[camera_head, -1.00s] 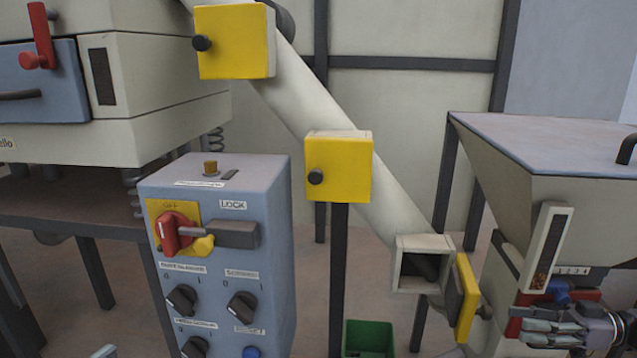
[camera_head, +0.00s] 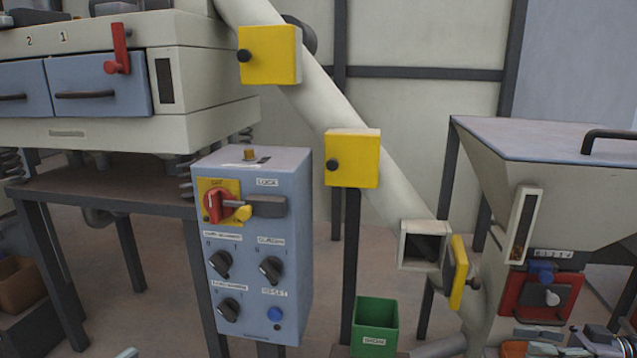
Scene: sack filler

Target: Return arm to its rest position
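My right gripper (camera_head: 590,343) shows only in part at the bottom right edge, low in front of the hopper and below its red panel. Its fingers are cut off by the frame and I cannot tell whether they are open or shut. At the bottom left edge a small grey-green tip (camera_head: 127,353) shows, possibly part of my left gripper. It is too small to tell its state. The red panel (camera_head: 512,300) on the hopper carries a blue knob (camera_head: 541,268) and a grey knob (camera_head: 552,298).
A blue control box (camera_head: 292,230) with a red switch (camera_head: 214,205) stands at centre left. A slanted pipe (camera_head: 340,110) with yellow boxes crosses the middle. An open yellow flap (camera_head: 459,272) is beside its outlet. A green bin (camera_head: 375,318) sits below. The hopper (camera_head: 575,190) stands at right.

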